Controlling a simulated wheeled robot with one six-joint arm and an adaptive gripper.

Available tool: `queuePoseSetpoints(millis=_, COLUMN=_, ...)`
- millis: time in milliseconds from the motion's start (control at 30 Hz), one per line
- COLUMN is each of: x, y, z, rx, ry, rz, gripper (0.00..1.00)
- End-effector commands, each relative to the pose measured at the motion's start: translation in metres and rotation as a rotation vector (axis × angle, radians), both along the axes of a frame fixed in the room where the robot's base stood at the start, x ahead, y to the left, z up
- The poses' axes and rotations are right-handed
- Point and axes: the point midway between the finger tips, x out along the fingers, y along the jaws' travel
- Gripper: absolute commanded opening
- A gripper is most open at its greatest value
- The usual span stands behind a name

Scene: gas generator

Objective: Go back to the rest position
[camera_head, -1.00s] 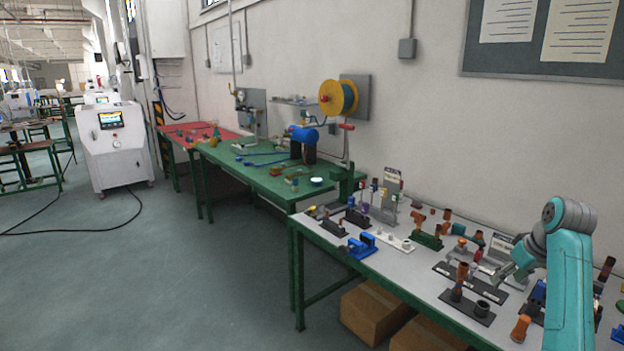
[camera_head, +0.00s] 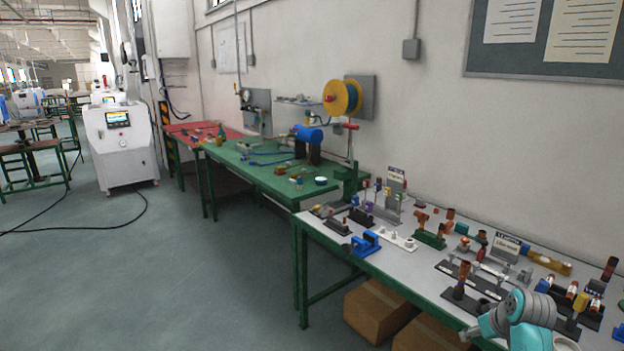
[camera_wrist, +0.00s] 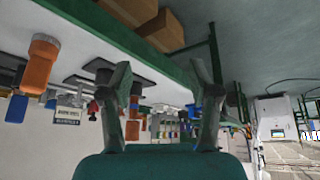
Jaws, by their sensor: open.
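My gripper (camera_head: 474,333) is low at the right in the head view, by the front edge of the grey-topped bench (camera_head: 325,230). My teal arm shows at the bottom right behind it. In the wrist view my gripper (camera_wrist: 163,90) has its two dark fingers spread wide apart, with nothing between them. The wrist picture looks along the bench edge and appears upside down.
The bench holds a blue fixture (camera_head: 366,244), a brown cylinder on a black base (camera_head: 462,277) and several other parts. Cardboard boxes (camera_head: 376,310) stand beneath it. A green bench (camera_head: 265,170) and a white machine (camera_head: 120,145) are farther back.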

Motion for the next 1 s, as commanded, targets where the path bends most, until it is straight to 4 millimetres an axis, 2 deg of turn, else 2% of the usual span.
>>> queuePoseSetpoints(millis=33, x=-0.010, y=0.012, z=-0.024, rx=0.000, ry=-0.009, rz=-0.006, gripper=0.62)
queuePoseSetpoints(millis=200, x=-0.037, y=0.043, z=-0.080, rx=-0.007, ry=-0.069, rz=-0.033, gripper=0.62)
queuePoseSetpoints(millis=367, x=-0.072, y=0.072, z=-0.124, rx=-0.013, ry=-0.123, rz=-0.054, gripper=0.62)
queuePoseSetpoints(millis=500, x=-0.107, y=0.096, z=-0.155, rx=-0.018, ry=-0.172, rz=-0.071, gripper=0.62)
queuePoseSetpoints(millis=700, x=-0.164, y=0.129, z=-0.186, rx=-0.024, ry=-0.242, rz=-0.089, gripper=0.62)
queuePoseSetpoints(millis=833, x=-0.204, y=0.148, z=-0.198, rx=-0.026, ry=-0.289, rz=-0.098, gripper=0.62)
queuePoseSetpoints(millis=1000, x=-0.259, y=0.171, z=-0.203, rx=-0.027, ry=-0.351, rz=-0.107, gripper=0.62)
